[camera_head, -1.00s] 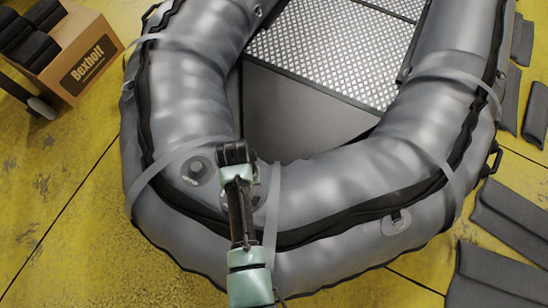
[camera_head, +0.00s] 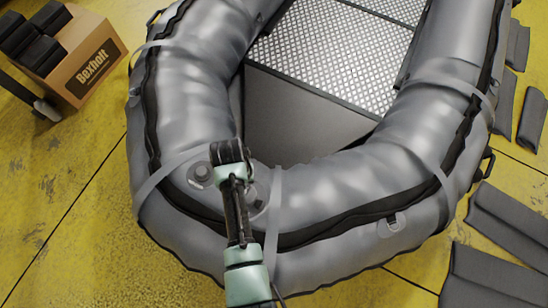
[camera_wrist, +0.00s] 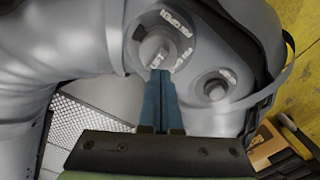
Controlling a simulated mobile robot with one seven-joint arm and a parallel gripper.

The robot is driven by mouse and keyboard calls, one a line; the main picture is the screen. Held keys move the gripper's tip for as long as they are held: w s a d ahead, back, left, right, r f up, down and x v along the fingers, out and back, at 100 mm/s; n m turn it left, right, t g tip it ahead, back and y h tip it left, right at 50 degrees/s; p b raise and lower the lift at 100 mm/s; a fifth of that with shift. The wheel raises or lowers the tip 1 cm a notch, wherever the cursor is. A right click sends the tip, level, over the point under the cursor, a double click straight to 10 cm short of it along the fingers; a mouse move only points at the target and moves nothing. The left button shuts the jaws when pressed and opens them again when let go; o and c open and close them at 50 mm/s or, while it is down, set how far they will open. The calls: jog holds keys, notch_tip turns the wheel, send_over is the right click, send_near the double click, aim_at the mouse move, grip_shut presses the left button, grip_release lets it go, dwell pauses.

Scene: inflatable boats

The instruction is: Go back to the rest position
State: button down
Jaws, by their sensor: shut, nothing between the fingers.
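My gripper (camera_wrist: 160,76) shows in the wrist view with its two blue fingers together and nothing between them. The tips overlap the lower edge of a large round valve (camera_wrist: 157,44) on the grey inflatable boat (camera_wrist: 70,42); I cannot tell whether they touch it. A smaller round valve (camera_wrist: 214,88) lies to their right. In the head view, my arm reaches up from the bottom over the boat's rounded end (camera_head: 330,195). Its dark end is above the tube, beside the small valve (camera_head: 202,172), and hides part of the large valve (camera_head: 258,197). The fingers are not distinct there.
A cardboard box (camera_head: 93,67) with black blocks (camera_head: 35,35) on top stands at the upper left. Dark flat pads (camera_head: 492,278) lie on the floor at the right. The yellow floor (camera_head: 70,190) at the left is mostly clear.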

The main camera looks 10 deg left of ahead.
jog(key=shift+w+d+r+p, duration=0.1)
jog(key=shift+d+r+p, duration=0.1)
jog(key=shift+r+p, duration=0.6)
jog(key=shift+d+r, duration=0.1)
jog(key=shift+d, duration=0.1)
